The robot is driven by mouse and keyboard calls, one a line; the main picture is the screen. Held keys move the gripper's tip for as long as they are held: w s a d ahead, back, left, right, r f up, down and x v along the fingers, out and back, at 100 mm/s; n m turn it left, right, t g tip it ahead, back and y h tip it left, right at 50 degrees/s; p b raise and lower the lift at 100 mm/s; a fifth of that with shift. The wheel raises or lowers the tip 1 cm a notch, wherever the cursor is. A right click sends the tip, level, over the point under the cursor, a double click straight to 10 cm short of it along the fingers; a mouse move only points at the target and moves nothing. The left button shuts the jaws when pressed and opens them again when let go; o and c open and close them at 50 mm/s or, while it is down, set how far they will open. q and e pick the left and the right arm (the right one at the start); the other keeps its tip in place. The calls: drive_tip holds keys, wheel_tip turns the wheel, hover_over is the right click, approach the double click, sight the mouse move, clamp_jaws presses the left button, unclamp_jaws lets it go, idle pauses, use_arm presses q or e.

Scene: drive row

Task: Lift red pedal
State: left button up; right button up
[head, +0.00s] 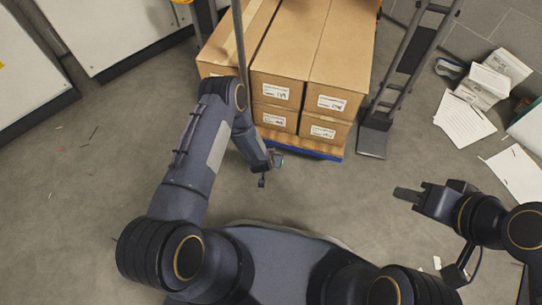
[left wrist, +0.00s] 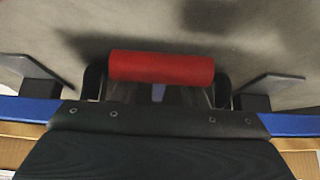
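The red pedal (left wrist: 161,67) is a short red bar across the upper middle of the left wrist view, between two dark side arms. My left gripper (left wrist: 155,84) has its grey fingers spread wide on either side of it, and I see no grip on the pedal. In the head view my left gripper (head: 264,172) is low at the front left corner of the loaded pallet (head: 325,151); the pedal is hidden there. My right gripper (head: 405,194) is over bare floor at the right, away from the pallet, and its finger gap is unclear.
Stacked cardboard boxes (head: 285,70) stand on the pallet. A hand truck (head: 400,80) stands to their right. Papers (head: 465,120) lie on the floor at the right. White cabinets (head: 110,30) line the upper left. Floor in front of the pallet is mostly clear.

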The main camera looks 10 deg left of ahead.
use_arm(q)
drive_tip(key=o, duration=1.3)
drive_tip(key=shift+c, duration=0.2)
drive_tip(key=shift+s+r, duration=0.15)
drive_tip(key=shift+r, duration=0.25)
drive_tip(key=p+v, duration=0.3)
drive_tip(key=v, duration=0.4)
